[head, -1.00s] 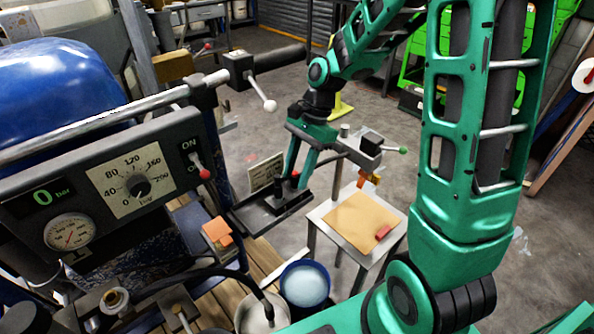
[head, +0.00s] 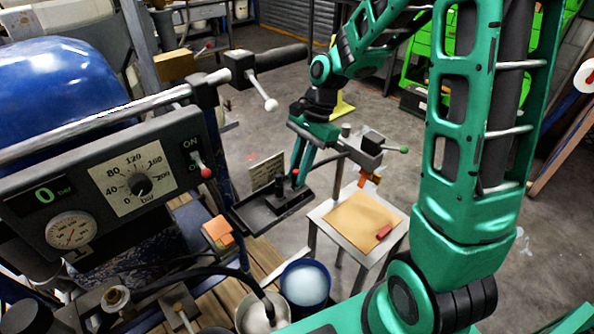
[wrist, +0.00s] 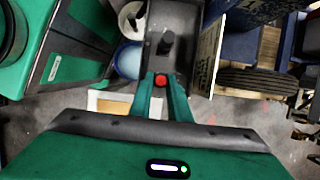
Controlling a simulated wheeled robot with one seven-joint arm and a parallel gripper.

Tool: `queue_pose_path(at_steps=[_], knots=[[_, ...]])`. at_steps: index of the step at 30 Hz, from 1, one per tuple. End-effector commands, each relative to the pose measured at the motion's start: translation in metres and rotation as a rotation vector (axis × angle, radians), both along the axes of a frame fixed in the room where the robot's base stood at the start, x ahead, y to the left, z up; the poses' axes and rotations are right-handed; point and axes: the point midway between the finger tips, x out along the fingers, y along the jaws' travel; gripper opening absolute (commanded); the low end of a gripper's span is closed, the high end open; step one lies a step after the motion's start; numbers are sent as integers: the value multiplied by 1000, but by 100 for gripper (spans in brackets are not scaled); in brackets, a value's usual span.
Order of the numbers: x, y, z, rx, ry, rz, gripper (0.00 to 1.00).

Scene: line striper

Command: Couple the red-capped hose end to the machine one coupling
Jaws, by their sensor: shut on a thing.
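My gripper (head: 296,170) is over the dark tray (head: 250,216) in the middle of the head view. In the wrist view its green fingers (wrist: 161,84) are closed around a small red end, which I take for the red-capped hose end (wrist: 160,80). Its red top also shows in the head view (head: 294,172); its lower part is hidden. A separate black upright piece (wrist: 167,44) stands in the tray beyond the fingertips. Machine one's panel (head: 110,185), marked 1, is at left. A round brass-coloured fitting (head: 116,298) is below it; I cannot tell whether it is the coupling.
A small stand (head: 362,217) with a tan top and a red block is right of the tray. A bucket with pale contents (head: 305,284) and a black hose (head: 190,273) are at the bottom. A handlebar (head: 110,119) crosses at left.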

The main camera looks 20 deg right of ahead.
Motion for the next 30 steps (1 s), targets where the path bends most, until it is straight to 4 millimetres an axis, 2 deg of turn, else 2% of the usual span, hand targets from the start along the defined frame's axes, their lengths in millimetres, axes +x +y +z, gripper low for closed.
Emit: queue_pose_path(at_steps=[20,30], knots=[[0,0,10,0,-1,1,0],[0,0,24,1,-2,-1,0]])
